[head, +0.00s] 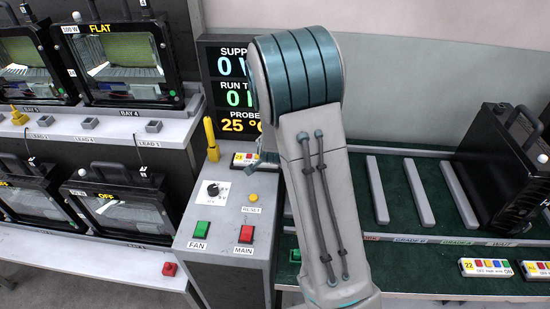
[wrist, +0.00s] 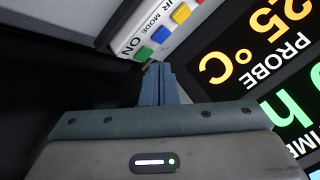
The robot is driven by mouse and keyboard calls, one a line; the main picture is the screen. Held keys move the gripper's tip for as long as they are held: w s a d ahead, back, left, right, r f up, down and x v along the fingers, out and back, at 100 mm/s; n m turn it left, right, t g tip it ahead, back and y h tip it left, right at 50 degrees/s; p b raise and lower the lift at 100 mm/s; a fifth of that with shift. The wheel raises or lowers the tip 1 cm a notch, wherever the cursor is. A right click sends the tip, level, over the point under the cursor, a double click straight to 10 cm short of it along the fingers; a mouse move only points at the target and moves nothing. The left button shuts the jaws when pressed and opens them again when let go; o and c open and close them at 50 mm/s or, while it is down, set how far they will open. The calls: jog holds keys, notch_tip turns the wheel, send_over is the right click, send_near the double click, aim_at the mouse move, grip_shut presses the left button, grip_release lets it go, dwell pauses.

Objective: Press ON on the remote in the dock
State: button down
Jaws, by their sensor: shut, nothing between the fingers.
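The remote (head: 242,158) sits in its dock on top of the grey console, below the dark display; my arm hides its right part in the head view. In the wrist view the remote (wrist: 160,28) is tilted, with a row of green, blue, yellow and red buttons. The green button (wrist: 143,54) is at its lower end, with ON printed beside it. My gripper (wrist: 157,68) is shut and empty, its fingertips just below the green and blue buttons in the picture. I cannot tell whether they touch the remote.
The display (head: 228,80) stands close behind the dock. A yellow probe (head: 211,138) stands left of it. The console has a dial (head: 213,190), a green FAN button (head: 198,230) and a red MAIN button (head: 246,234). Other remotes (head: 487,268) lie on the right bench.

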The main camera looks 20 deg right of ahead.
jog(key=shift+f+b, duration=0.35)
jog(key=shift+f+b, duration=0.35)
jog(key=shift+b, duration=0.1)
dwell(0.5)
dwell(0.4)
jog(key=shift+r+p, duration=0.55)
jog(key=shift+r, duration=0.25)
notch_tip(320, 180, up, 5)
jog(key=p, duration=0.4)
dwell(0.5)
